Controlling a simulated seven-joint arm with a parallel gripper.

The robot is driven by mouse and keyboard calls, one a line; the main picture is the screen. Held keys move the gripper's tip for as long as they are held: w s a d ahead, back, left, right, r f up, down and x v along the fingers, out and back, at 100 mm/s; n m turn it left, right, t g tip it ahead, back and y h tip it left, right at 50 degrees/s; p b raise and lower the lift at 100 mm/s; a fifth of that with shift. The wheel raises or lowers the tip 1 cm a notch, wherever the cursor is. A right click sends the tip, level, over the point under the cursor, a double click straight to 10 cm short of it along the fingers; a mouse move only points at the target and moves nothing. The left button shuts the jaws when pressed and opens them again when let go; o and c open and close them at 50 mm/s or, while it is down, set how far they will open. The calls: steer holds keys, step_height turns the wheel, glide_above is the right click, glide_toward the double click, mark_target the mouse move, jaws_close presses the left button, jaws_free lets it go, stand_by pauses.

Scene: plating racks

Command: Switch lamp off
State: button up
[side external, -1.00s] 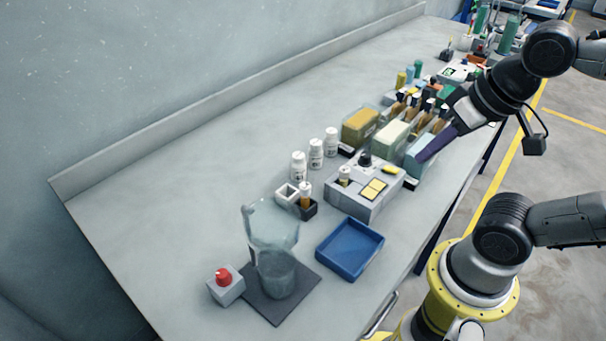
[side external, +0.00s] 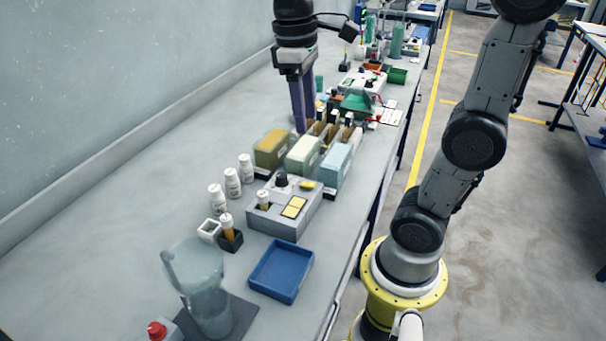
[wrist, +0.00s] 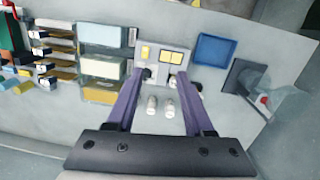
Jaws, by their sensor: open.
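A grey control box (side external: 275,222) stands mid-bench in the side view. A red button (side external: 156,329) sits on a small grey block near the bottom edge. My gripper (side external: 300,130) points down behind the racks, open and empty. In the wrist view my gripper (wrist: 160,75) has its purple fingers apart, framing the box's yellow squares (wrist: 172,56) beyond.
Yellow, pale green and light blue tanks (side external: 337,165) stand behind the box. White bottles (side external: 232,182) are to its left. A blue tray (side external: 282,270) and a clear jug (side external: 205,285) are in front. The bench's left side by the wall is clear.

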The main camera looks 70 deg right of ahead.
steer(key=w+d+f+g, duration=0.2)
steer(key=w, duration=0.2)
steer(key=m+g, duration=0.1)
steer(key=g, duration=0.1)
glide_toward(308, 183)
steer(key=shift+y, duration=0.3)
steer(key=x, duration=0.7)
steer(key=shift+s+d+f, duration=0.15)
steer(key=shift+s+f, duration=0.05)
steer(key=shift+f, duration=0.05)
steer(key=shift+t, duration=0.3)
jaws_close()
